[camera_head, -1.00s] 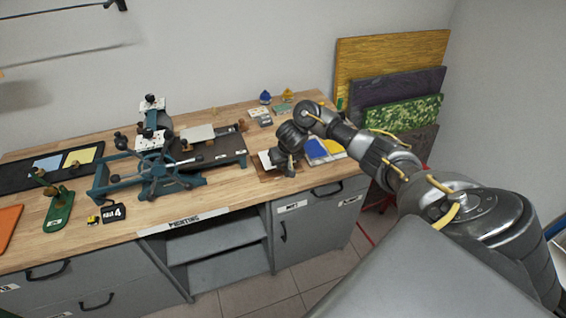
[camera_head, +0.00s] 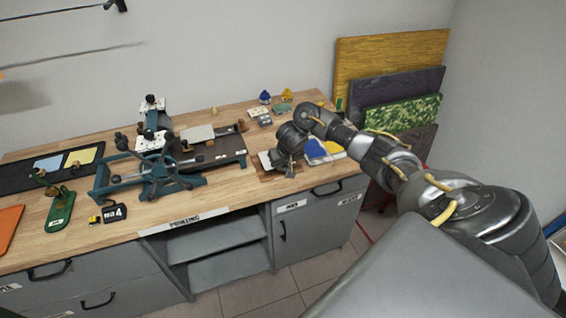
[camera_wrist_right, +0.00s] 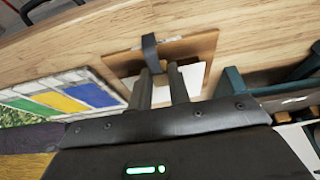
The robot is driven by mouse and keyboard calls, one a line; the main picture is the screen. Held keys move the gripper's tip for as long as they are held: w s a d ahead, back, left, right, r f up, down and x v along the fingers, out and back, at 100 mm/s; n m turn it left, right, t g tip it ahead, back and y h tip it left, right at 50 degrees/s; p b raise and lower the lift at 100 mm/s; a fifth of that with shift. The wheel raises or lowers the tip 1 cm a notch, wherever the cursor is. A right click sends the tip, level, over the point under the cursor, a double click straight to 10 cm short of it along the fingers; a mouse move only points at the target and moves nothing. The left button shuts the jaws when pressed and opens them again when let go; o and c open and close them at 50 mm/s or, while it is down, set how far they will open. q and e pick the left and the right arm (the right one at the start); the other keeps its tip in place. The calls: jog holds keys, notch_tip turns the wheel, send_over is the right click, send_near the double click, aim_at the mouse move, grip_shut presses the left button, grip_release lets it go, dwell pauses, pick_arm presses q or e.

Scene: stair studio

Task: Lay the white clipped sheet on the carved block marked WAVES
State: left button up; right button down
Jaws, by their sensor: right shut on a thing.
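My right gripper (camera_wrist_right: 161,82) is shut at the white sheet (camera_wrist_right: 190,80), which shows around its fingers in the right wrist view. In the head view the gripper (camera_head: 284,164) is low over the front right of the bench, with the sheet (camera_head: 265,159) at its left. A flat brown board (camera_wrist_right: 195,46) lies under the sheet, with a dark clip-like strap (camera_wrist_right: 149,47) at its edge. The gripper hides much of both, and I cannot tell whether they touch. I cannot read the word WAVES on any block. My left gripper is out of view.
A teal press (camera_head: 155,170) with a dark bed stands left of the gripper. Small pots (camera_head: 265,97) stand behind. Coloured boards (camera_head: 392,62) lean on the wall. Bare bench (camera_head: 225,185) shows in front.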

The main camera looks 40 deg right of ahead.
jog(key=shift+f+p, duration=0.1)
jog(key=shift+p, duration=0.75)
dwell(0.7)
dwell(0.3)
jog(key=c, duration=1.2)
grip_release()
jog(key=shift+c, duration=0.2)
notch_tip(320, 180, up, 6)
jog(key=p, duration=0.7)
jog(key=shift+f, duration=0.25)
jog(key=shift+r, duration=1.25)
